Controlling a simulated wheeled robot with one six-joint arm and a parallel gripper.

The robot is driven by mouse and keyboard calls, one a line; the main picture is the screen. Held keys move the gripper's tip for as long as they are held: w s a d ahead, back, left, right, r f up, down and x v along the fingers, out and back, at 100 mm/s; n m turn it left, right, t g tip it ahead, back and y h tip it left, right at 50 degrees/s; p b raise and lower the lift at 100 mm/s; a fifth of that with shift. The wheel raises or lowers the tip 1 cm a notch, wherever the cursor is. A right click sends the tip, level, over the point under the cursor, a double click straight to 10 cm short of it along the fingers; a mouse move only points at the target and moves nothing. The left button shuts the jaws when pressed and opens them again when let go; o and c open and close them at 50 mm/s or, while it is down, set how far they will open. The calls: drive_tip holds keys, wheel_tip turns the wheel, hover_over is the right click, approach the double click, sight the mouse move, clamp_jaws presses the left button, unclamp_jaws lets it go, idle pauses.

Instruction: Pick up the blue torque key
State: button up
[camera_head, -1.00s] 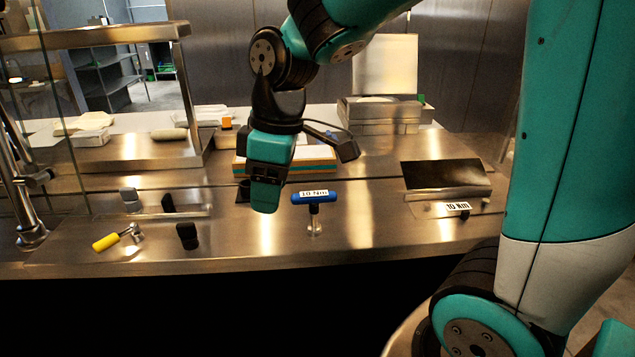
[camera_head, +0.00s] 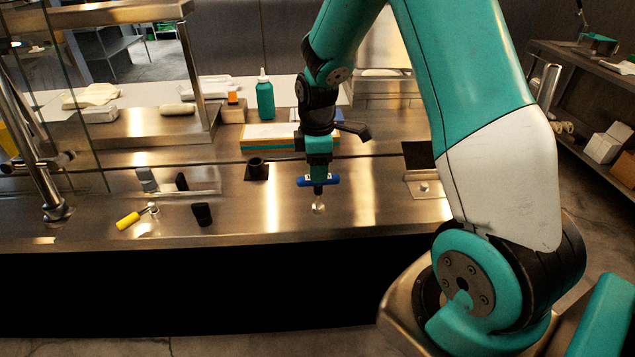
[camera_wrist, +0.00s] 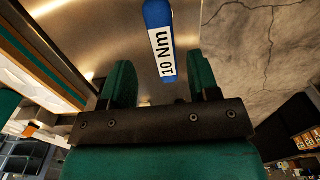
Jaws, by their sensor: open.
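The blue torque key (camera_head: 329,182) stands upright on the steel counter, its blue T-handle on top and its dark shaft going down to a small shiny foot. In the wrist view its blue handle (camera_wrist: 159,40) carries a white label reading "10 Nm" and lies ahead of the fingers, between their lines. My gripper (camera_head: 318,172) is just above or behind the handle in the head view; the exact gap is hard to tell. In the wrist view my gripper (camera_wrist: 160,85) is open, with a green finger on each side and nothing held.
A yellow-handled tool (camera_head: 128,220) and black blocks (camera_head: 202,214) sit to the left on the counter.

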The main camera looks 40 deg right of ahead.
sight(318, 185)
drive_tip(key=shift+s+f+p, duration=0.2)
drive_tip(key=shift+f+p, duration=0.85)
drive_tip(key=shift+f, duration=1.75)
clamp_jaws()
